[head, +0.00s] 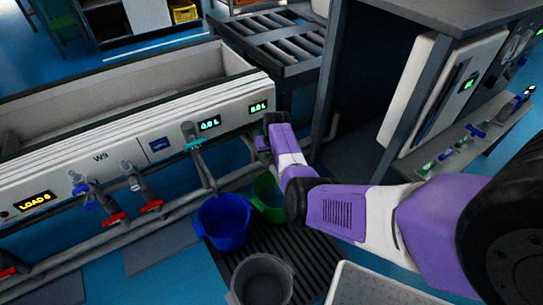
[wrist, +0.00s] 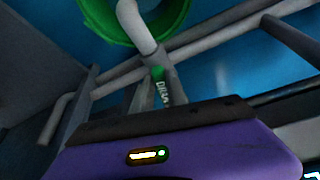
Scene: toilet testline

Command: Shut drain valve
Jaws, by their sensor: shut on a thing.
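The drain valve (wrist: 162,93) shows in the wrist view as a grey handle with a green end and lettering that seems to begin "DRA". My gripper (wrist: 157,82) is shut on this handle, with a finger on each side. A pale bent pipe (wrist: 137,28) runs from beside the valve to over a green bucket (wrist: 95,12). In the head view my gripper (head: 263,144) is at the right end of the trough's front, under a green display. My arm and gripper hide the valve there. I cannot tell the handle's exact angle.
A long trough (head: 120,100) has other valves, including a teal-handled one (head: 194,145) and red and blue ones at left. A blue bucket (head: 224,222), the green bucket (head: 270,198) and a grey bucket (head: 262,282) stand below. A roller table (head: 270,42) and cabinet (head: 440,90) stand beyond.

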